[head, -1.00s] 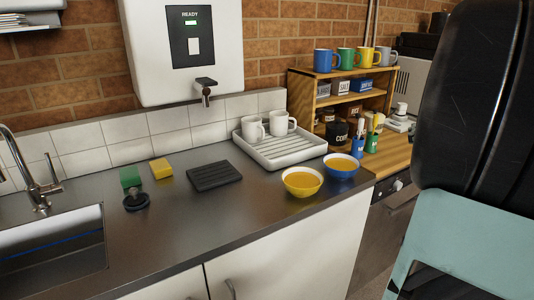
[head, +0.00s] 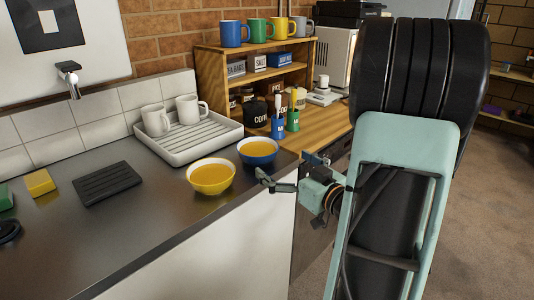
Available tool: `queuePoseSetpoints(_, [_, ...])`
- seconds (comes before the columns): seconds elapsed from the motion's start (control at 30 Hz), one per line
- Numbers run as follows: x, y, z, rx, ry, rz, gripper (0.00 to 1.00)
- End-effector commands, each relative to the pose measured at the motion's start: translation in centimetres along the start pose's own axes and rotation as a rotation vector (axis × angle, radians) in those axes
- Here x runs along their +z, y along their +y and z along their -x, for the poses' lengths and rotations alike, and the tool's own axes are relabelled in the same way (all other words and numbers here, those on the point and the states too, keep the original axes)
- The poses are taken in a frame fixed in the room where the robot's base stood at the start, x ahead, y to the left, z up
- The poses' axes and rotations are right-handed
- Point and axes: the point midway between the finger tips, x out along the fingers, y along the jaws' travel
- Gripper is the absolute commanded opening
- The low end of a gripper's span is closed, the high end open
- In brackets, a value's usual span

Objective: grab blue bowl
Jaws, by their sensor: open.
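The blue bowl (head: 258,160) stands on the steel counter near its right end, filled with something orange-yellow. A yellow bowl (head: 211,188) with like contents stands just left of it and nearer to me; the two are close together. My gripper (head: 262,182) is at the counter's right edge, just below and right of the blue bowl in the picture, with its fingers pointing left. It is open and holds nothing. I cannot tell how far it is from the blue bowl in depth.
A white drying tray (head: 168,157) with two white mugs stands behind the bowls. A wooden shelf (head: 208,75) with several mugs and boxes is at the back. A black ribbed mat (head: 107,183) and yellow sponge (head: 40,182) lie left. The counter's front is clear.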

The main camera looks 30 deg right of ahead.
Motion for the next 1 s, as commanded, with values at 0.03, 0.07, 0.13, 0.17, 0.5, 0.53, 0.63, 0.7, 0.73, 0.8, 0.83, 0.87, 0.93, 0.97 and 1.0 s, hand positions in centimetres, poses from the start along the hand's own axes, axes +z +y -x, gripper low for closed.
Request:
queuePoseSetpoints(0.03, [0.1,-0.3,-0.3,-0.009,0.002,-0.005,1.00])
queuePoseSetpoints(0.07, [0.2,-0.4,-0.6,-0.012,0.002,-0.007,1.00])
queuePoseSetpoints(0.13, [0.2,-0.5,-1.6,-0.016,0.002,-0.007,1.00])
queuePoseSetpoints(0.17, [0.2,-0.5,-2.1,-0.016,0.002,-0.006,1.00])
queuePoseSetpoints(0.5, [0.0,-0.5,-5.9,-0.011,0.002,-0.006,1.00])
queuePoseSetpoints(0.53, [0.0,-0.6,-6.1,-0.011,0.002,-0.006,1.00])
queuePoseSetpoints(0.63, [-0.3,-0.9,-7.5,-0.013,0.003,-0.005,1.00])
queuePoseSetpoints(0.7, [-0.5,-1.0,-8.6,-0.012,0.003,-0.005,1.00])
queuePoseSetpoints(0.73, [-0.5,-1.0,-9.1,-0.011,0.003,-0.005,1.00])
queuePoseSetpoints(0.8, [-0.5,-1.0,-9.9,-0.010,0.001,-0.004,1.00])
queuePoseSetpoints(0.83, [-0.5,-1.0,-10.2,-0.009,0.001,-0.005,1.00])
queuePoseSetpoints(0.87, [-0.5,-1.0,-10.4,-0.009,0.001,-0.005,1.00])
queuePoseSetpoints(0.93, [-0.5,-0.9,-10.7,-0.009,0.001,-0.005,1.00])
queuePoseSetpoints(0.97, [-0.5,-0.9,-10.8,-0.008,0.001,-0.005,1.00])
queuePoseSetpoints(1.0, [-0.5,-0.9,-10.8,-0.008,0.001,-0.005,1.00])
